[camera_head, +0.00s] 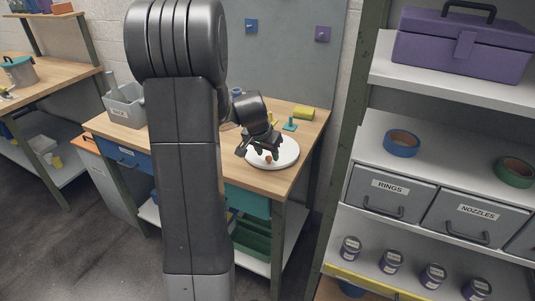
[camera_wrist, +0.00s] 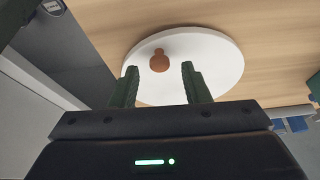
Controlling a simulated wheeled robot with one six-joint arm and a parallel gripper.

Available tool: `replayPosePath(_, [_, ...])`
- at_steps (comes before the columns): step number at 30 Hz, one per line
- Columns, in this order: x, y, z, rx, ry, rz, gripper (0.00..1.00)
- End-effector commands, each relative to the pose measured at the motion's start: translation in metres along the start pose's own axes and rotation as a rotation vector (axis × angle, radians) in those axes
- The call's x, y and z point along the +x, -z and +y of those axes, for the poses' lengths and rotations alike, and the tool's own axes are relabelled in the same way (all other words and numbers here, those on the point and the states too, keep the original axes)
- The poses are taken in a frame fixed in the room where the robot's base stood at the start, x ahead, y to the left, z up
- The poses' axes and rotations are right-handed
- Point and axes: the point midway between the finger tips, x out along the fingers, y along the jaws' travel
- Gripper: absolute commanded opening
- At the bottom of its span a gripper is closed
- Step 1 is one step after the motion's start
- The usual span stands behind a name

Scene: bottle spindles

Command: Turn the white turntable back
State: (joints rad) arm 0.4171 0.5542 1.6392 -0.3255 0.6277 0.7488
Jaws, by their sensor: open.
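The white turntable (camera_head: 289,154) is a round flat disc on the wooden workbench, near its front right part. It also shows in the wrist view (camera_wrist: 215,65). A small brown knob-like piece (camera_wrist: 159,62) stands on the disc, left of its middle in the wrist view; it shows small in the head view (camera_head: 268,159). My gripper (camera_wrist: 158,82) is open, with its two dark green fingers apart. The fingertips are over the near part of the disc, one on each side of the brown piece and short of it. I cannot tell whether they touch the disc. My arm hides part of the bench.
A yellow block (camera_head: 303,113) and a teal piece (camera_head: 290,125) lie behind the turntable. A grey bin (camera_head: 124,106) stands at the bench's left. Shelves with a purple toolbox (camera_head: 463,45) and grey drawers (camera_head: 392,193) rise at the right.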

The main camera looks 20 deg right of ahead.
Motion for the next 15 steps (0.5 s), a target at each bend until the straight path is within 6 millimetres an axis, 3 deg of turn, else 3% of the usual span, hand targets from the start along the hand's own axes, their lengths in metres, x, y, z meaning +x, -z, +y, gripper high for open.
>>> replayPosePath(4, [0.0105, -0.0004, 0.0001, 0.0, 0.0, -0.001, 0.42])
replayPosePath(14, [0.013, -0.0003, -0.0001, 0.0, 0.0, 0.0, 0.42])
replayPosePath(15, [0.0129, -0.0003, 0.0, 0.0, 0.0, 0.0, 0.35])
